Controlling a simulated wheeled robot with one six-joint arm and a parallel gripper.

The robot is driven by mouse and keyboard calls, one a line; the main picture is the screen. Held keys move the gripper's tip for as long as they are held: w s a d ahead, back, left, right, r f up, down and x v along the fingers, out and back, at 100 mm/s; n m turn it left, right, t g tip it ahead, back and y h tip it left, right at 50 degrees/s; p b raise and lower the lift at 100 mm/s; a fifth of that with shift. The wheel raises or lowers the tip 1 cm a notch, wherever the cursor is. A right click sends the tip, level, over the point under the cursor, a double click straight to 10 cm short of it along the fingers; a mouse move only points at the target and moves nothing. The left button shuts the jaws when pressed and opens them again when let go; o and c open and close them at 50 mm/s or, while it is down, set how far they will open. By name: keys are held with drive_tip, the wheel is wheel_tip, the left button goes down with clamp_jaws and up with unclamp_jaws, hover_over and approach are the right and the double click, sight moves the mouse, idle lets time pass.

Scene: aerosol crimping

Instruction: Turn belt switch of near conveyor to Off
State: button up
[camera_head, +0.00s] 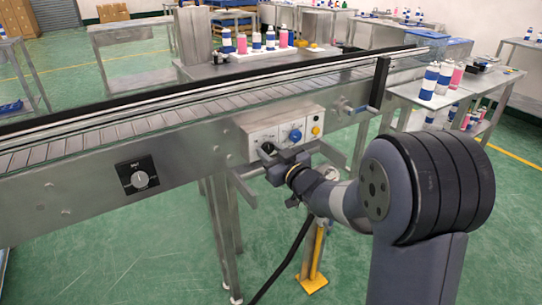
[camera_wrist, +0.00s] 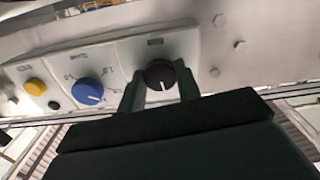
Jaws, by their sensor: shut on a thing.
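The near conveyor (camera_head: 85,205) runs across the head view with a light control box (camera_head: 262,134) on its side. In the wrist view the box carries a black knob (camera_wrist: 160,76), a blue knob (camera_wrist: 88,91) and a yellow button (camera_wrist: 35,87). Their printed labels are too small to read. My gripper (camera_wrist: 160,88) has its two fingers on either side of the black knob and is shut on it. The knob's white mark points down in the wrist view. In the head view my gripper (camera_head: 272,158) partly hides this knob.
A separate black dial plate (camera_head: 138,175) sits on the conveyor side at left. A bracket (camera_head: 379,82) and metal bars stand close to the control box. A table (camera_head: 405,92) with bottles is at right. Green floor is free in front.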

drive_tip(key=n+b, duration=0.2)
drive_tip(key=n, duration=0.1)
drive_tip(key=n+b, duration=0.1)
drive_tip(key=b, duration=0.1)
drive_tip(key=shift+f, duration=0.25)
drive_tip(key=shift+r+n+b, duration=0.15)
drive_tip(key=shift+n+b, duration=1.4)
drive_tip(key=shift+n, duration=0.65)
drive_tip(key=o, duration=1)
drive_tip(key=shift+r, duration=0.1)
drive_tip(key=shift+d, duration=0.1)
drive_tip(key=shift+p+v, duration=0.85)
drive_tip(key=shift+v, duration=4.55)
